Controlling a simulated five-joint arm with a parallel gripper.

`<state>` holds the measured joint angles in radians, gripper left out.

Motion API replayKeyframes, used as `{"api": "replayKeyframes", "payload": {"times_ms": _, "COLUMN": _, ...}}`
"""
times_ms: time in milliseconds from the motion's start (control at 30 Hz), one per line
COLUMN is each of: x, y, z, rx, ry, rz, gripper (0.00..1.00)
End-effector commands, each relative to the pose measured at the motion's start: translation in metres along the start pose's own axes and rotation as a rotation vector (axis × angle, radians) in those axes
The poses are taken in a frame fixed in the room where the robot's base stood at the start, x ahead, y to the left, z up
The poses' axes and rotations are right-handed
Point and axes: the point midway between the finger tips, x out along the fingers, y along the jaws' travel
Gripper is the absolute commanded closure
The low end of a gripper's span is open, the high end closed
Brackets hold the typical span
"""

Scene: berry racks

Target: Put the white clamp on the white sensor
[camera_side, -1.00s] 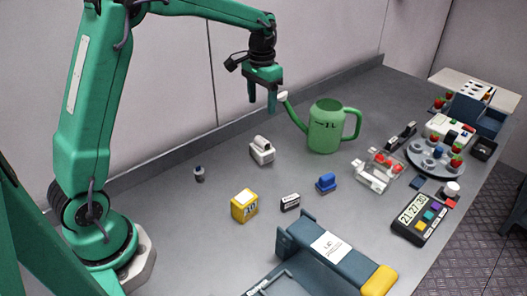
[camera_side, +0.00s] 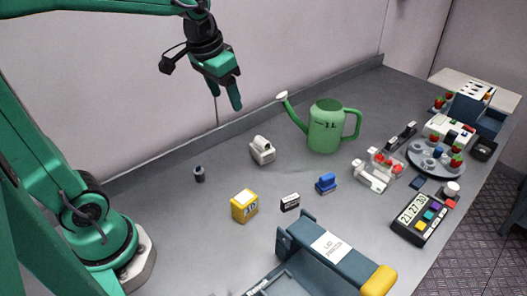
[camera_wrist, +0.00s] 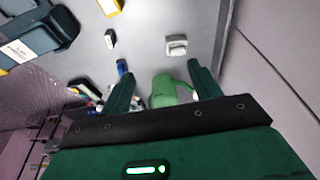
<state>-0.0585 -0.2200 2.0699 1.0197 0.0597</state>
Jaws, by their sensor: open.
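A small white device with a raised rounded top (camera_side: 262,150) stands on the grey table, left of the watering can. It also shows in the wrist view (camera_wrist: 176,47). A white clear-fronted piece (camera_side: 369,178) lies right of the can beside red berries. I cannot tell for sure which of these is the white clamp or the white sensor. My gripper (camera_side: 225,98) is open and empty, high above the table and up-left of the white device. In the wrist view its two fingers (camera_wrist: 163,84) stand apart with nothing between them but background.
A green watering can (camera_side: 325,128) stands at the back. A yellow box (camera_side: 244,206), a black-and-white block (camera_side: 290,202), a blue block (camera_side: 326,183) and a dark bottle (camera_side: 199,174) stand apart. A round berry rack (camera_side: 434,160) and a keypad (camera_side: 418,218) are at right.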

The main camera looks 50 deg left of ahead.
Motion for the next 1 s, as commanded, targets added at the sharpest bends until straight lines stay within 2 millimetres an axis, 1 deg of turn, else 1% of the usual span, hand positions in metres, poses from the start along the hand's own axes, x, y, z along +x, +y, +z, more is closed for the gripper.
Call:
{"api": "replayKeyframes", "payload": {"times_ms": 33, "x": -0.005, "y": 0.002, "z": 0.01, "rx": 0.001, "ry": 0.02, "rz": 0.0, "gripper": 0.38}}
{"api": "replayKeyframes", "payload": {"times_ms": 100, "x": -0.01, "y": 0.005, "z": 0.023, "rx": 0.0, "ry": 0.045, "rz": 0.001, "gripper": 0.38}}
{"api": "replayKeyframes", "payload": {"times_ms": 267, "x": -0.017, "y": 0.011, "z": 0.053, "rx": 0.0, "ry": 0.099, "rz": 0.004, "gripper": 0.38}}
{"api": "replayKeyframes", "payload": {"times_ms": 400, "x": -0.019, "y": 0.015, "z": 0.079, "rx": -0.002, "ry": 0.145, "rz": 0.007, "gripper": 0.38}}
{"api": "replayKeyframes", "payload": {"times_ms": 600, "x": -0.016, "y": 0.019, "z": 0.107, "rx": -0.003, "ry": 0.197, "rz": 0.012, "gripper": 0.38}}
{"api": "replayKeyframes", "payload": {"times_ms": 800, "x": -0.014, "y": 0.02, "z": 0.118, "rx": -0.005, "ry": 0.22, "rz": 0.015, "gripper": 0.38}}
{"api": "replayKeyframes", "payload": {"times_ms": 1000, "x": -0.013, "y": 0.02, "z": 0.119, "rx": -0.005, "ry": 0.22, "rz": 0.016, "gripper": 0.38}}
